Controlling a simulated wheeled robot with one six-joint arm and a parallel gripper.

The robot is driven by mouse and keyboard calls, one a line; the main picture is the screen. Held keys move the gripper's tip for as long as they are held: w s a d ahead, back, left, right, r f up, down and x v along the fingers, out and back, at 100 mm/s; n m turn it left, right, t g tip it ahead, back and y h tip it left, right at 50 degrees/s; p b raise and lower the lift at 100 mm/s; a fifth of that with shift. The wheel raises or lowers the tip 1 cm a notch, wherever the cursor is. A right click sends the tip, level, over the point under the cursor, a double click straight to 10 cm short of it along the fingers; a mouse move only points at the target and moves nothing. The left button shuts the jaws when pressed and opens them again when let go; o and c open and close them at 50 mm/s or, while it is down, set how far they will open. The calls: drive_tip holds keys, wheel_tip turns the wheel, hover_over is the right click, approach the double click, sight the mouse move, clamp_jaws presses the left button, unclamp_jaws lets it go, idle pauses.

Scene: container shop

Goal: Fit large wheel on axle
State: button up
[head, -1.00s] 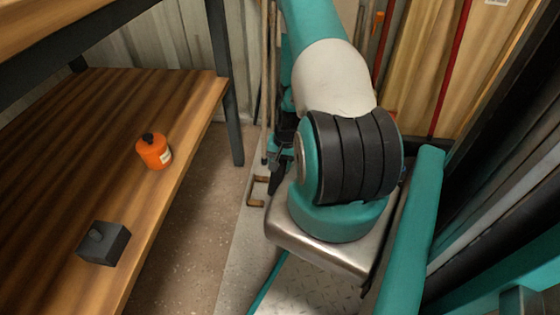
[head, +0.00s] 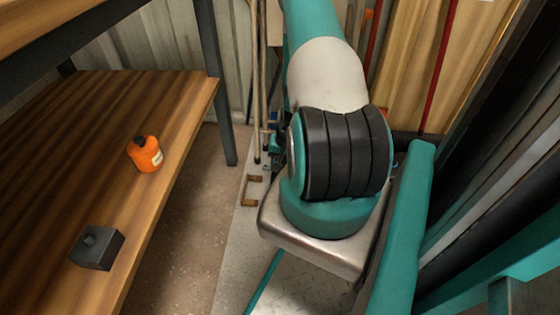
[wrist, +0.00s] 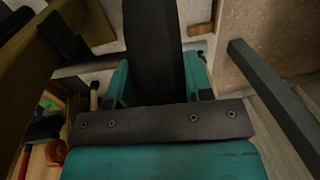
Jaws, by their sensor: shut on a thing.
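In the wrist view my gripper (wrist: 158,88) has teal fingers on both sides of a dark, thick upright piece (wrist: 153,48). It is shut on this piece, which looks like the large wheel seen edge-on. Its top runs out of the picture. On the wooden shelf in the head view sits a dark block (head: 97,247) with a short round stub on its top. I cannot tell whether the stub is the axle. My gripper is hidden behind my arm in the head view.
An orange bottle (head: 145,153) with a black cap stands on the wooden shelf (head: 165,190). A dark shelf post (head: 216,85) rises at its far corner. Bare floor (head: 190,225) lies between shelf and my base. Planks (head: 418,60) lean at the back right.

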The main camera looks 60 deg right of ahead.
drive_tip(key=o, duration=1.3)
drive_tip(key=shift+o, duration=0.2)
